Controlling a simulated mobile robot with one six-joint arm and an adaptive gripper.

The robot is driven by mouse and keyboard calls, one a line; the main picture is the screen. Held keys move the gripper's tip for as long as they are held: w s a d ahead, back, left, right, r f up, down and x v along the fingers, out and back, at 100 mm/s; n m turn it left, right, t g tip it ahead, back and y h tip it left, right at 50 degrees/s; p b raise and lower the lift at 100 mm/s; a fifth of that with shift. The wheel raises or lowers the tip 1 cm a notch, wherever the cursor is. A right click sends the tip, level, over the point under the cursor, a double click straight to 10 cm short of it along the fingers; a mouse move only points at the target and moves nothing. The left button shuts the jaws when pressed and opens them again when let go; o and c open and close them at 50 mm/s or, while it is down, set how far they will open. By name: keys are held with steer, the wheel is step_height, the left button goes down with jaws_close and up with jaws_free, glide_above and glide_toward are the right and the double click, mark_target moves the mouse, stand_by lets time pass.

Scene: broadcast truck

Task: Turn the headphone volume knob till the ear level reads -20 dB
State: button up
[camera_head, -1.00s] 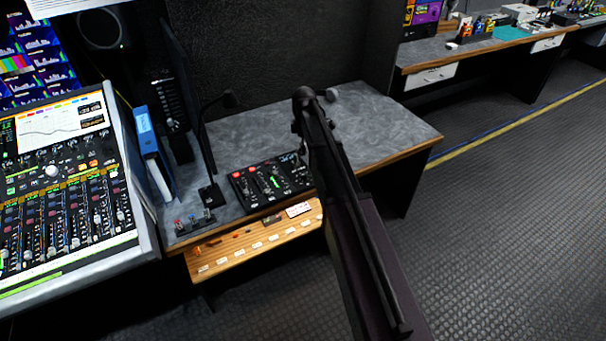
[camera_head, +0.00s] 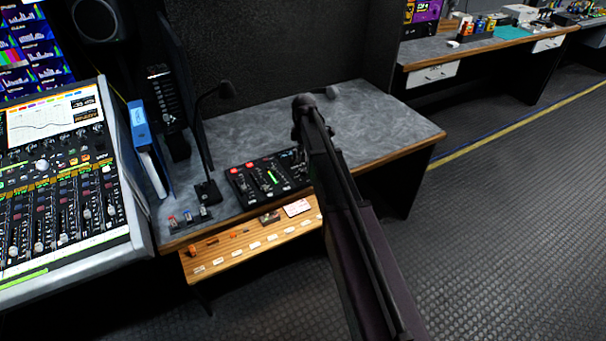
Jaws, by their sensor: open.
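A black control panel (camera_head: 258,183) with red lit buttons, a green level bar and small knobs lies on the grey desk (camera_head: 238,133), near its front edge. The panel's right end is partly covered by my arm. I cannot make out which knob is the headphone volume, and the ear level reading is too small to read. My dark arm rises from the lower right, and its upper end stands in front of the desk just right of the panel. My gripper's fingers cannot be made out; they are hidden behind the arm or out of sight.
A gooseneck microphone (camera_head: 208,190) stands left of the panel, with a blue binder (camera_head: 142,135) beyond it. A large mixing console (camera_head: 70,200) fills the left. A wooden labelled shelf (camera_head: 250,244) juts out below the desk front. Open floor (camera_head: 500,220) lies to the right.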

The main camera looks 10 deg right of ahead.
mark_target(303, 170)
steer(key=shift+f+b, duration=3.6)
steer(key=shift+f, duration=0.35)
jaws_close()
